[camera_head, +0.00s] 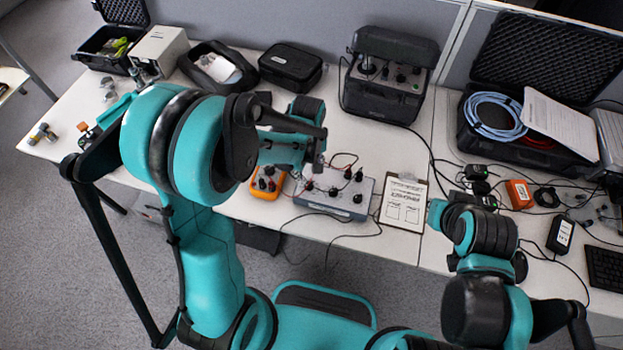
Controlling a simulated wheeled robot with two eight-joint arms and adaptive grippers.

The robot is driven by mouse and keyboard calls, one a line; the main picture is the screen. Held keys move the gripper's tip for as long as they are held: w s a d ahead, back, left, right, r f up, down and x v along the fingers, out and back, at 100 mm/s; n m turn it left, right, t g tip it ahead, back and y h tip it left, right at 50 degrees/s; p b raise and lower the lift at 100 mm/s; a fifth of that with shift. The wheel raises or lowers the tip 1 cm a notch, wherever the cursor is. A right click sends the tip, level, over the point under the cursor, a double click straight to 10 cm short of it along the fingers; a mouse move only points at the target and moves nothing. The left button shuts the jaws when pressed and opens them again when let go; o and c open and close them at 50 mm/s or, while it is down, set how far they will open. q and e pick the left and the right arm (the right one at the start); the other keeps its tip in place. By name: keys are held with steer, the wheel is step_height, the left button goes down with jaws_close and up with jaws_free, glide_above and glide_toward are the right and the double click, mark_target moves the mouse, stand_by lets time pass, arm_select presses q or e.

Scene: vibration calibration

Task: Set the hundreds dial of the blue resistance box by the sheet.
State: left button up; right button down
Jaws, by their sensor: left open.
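The resistance box (350,208), grey-blue with a pale top, several black knobs and leads, sits near the front edge of the table. The printed sheet (404,204) lies on a clipboard just right of it; its writing is too small to read. My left gripper (317,165) is open above the box's left rear part, near its knobs. I cannot tell whether it touches one, and no dial setting is readable. My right gripper (447,209) is right of the sheet, partly hidden by its own arm; its fingers are unclear.
An orange meter (267,183) stands close to the box's left. A black cased instrument (389,78) stands behind. Loose leads cross the table and hang over its front edge. An open black case (540,70) with blue cable, and an orange block (519,194), are at the right.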

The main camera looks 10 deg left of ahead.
mark_target(309, 184)
arm_select(q)
step_height(309, 184, down, 6)
steer(key=shift+f+b, duration=0.1)
steer(key=shift+b, duration=0.9)
jaws_close()
